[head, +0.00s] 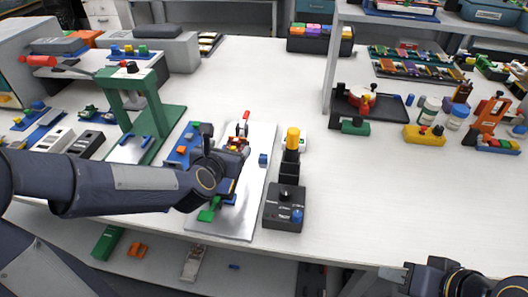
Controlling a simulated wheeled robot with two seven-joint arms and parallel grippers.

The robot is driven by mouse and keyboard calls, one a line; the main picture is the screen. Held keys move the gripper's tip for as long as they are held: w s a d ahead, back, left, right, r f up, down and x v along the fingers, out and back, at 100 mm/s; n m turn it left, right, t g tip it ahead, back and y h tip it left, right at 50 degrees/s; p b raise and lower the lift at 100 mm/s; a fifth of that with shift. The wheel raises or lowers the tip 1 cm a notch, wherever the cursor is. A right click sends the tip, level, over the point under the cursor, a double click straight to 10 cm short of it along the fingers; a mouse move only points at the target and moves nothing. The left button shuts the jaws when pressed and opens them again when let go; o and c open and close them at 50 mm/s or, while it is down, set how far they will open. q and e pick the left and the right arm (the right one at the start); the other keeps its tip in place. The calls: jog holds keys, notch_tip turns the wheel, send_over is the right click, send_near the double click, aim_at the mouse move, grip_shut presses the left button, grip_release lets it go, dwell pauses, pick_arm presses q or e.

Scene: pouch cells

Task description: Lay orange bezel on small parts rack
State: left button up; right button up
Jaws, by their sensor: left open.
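My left gripper (235,155) is open over the pale metal plate (257,190) in the middle of the table, beside a red-handled clamp (242,128). The arm hides much of what lies under it. A small orange piece (183,150) lies on a blue tray left of the plate; I cannot tell whether it is the orange bezel. A rack of many coloured small parts (415,70) stands at the back right and may be the small parts rack. My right gripper (394,274) is at the bottom right, off the table's front edge; its fingers are unclear.
A green press frame (165,137) stands left of the plate. A black box with a yellow-topped post (286,208) stands right of it. An orange fixture (488,118) and a yellow block (424,136) stand at the right. The front right table is clear.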

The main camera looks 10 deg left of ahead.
aim_at(236, 139)
pick_arm(q)
jog(key=shift+w+d+f+n, duration=0.25)
jog(key=shift+n, duration=0.15)
jog(key=shift+w+f, duration=0.1)
jog(key=shift+w, duration=0.25)
jog(key=x, duration=0.6)
jog(key=shift+w+a+f, duration=0.15)
jog(key=shift+w+a, duration=0.15)
jog(key=shift+w, duration=0.1)
jog(key=c, duration=1)
